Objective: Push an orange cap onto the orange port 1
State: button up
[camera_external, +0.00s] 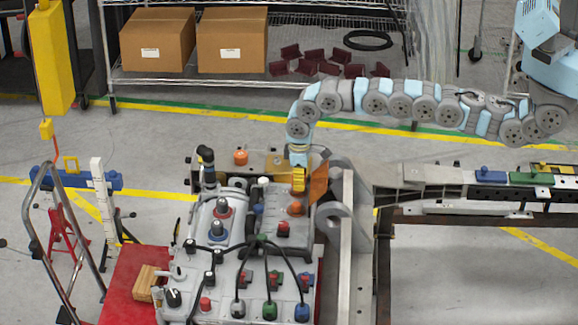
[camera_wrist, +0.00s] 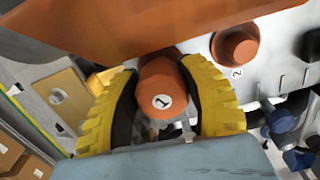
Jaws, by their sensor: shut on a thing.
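My gripper (camera_wrist: 165,105) has its yellow ribbed fingers closed around an orange cylindrical cap (camera_wrist: 162,88), with a white "1" label on its face. In the external view my gripper (camera_external: 299,180) points down at the back right of the chassis, beside a tilted orange panel (camera_external: 319,181). The cap in the fingers is hidden there. I cannot tell whether it is seated on orange port 1, which I cannot make out separately. A second orange round piece (camera_wrist: 236,47), beside a "2" label, sits to the right; it also shows in the external view (camera_external: 296,209).
Another orange round piece (camera_external: 240,157) stands at the chassis back, left of my gripper. The chassis (camera_external: 235,265) carries several knobs, connectors and black cables. A grey upright bracket (camera_external: 345,215) stands close on the right. The orange panel (camera_wrist: 130,25) crosses the top of the wrist view.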

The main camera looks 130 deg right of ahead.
jog(key=shift+f, duration=0.65)
jog(key=shift+f+b, duration=0.35)
jog(key=shift+f, duration=0.2)
dwell(0.3)
jog(key=o, duration=0.9)
jog(key=shift+o, duration=0.2)
jog(key=shift+r, duration=0.15)
jog(key=shift+r+p, duration=1.8)
jog(key=shift+r, duration=1.15)
